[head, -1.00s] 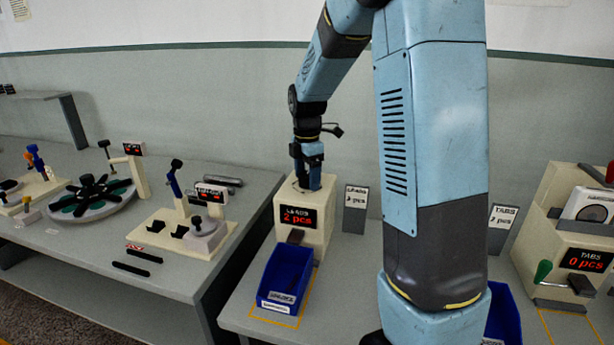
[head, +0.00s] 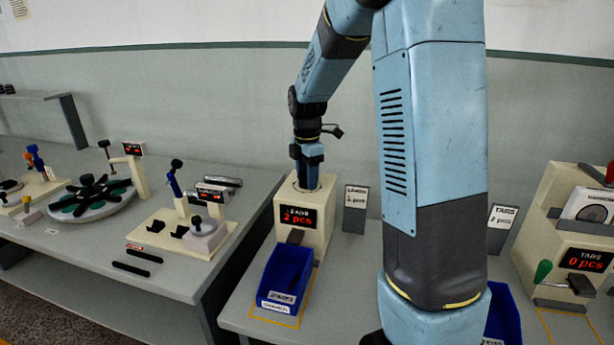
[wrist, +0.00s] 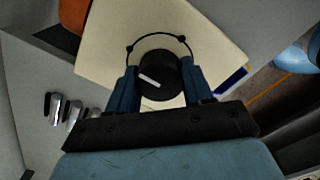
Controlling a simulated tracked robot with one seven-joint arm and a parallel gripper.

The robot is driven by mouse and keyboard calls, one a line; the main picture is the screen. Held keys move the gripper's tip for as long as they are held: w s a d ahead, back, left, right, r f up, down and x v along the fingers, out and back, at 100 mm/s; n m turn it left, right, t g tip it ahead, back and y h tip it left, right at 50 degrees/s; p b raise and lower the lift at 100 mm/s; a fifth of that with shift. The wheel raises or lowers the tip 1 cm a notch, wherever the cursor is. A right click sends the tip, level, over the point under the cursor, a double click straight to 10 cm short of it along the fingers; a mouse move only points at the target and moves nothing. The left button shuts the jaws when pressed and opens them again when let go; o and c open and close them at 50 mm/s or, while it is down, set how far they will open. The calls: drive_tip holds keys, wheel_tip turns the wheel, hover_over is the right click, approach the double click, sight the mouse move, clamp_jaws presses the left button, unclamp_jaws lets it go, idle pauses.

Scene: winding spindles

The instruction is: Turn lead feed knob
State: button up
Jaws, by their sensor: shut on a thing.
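The lead feed knob (wrist: 158,76) is a round black knob with a white pointer line, on top of the cream leads feeder (head: 317,222). In the wrist view, my gripper (wrist: 160,84) has its blue fingers on either side of the knob and is shut on it. In the head view, my gripper (head: 308,178) points down onto the feeder's top and hides the knob. The feeder's display (head: 298,217) reads "LEADS 2 pcs" in red. A blue bin (head: 287,272) stands at the feeder's front, under its chute (head: 295,236).
A "LEADS" sign (head: 355,196) stands just right of the feeder. The tabs feeder (head: 575,235), reading "0 pcs", is at the far right. A table with winding fixtures (head: 182,238) is on the left.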

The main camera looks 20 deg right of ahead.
drive_tip(key=shift+m, duration=0.3)
drive_tip(key=m, duration=0.3)
drive_tip(key=shift+m, duration=0.3)
drive_tip(key=m, duration=0.4)
drive_tip(key=shift+r+m, duration=0.1)
drive_tip(key=shift+m, duration=0.2)
drive_tip(key=m, duration=0.4)
drive_tip(key=shift+w+m, duration=0.1)
drive_tip(key=shift+m, duration=2.3)
drive_tip(key=o, duration=1)
drive_tip(key=shift+o, duration=0.2)
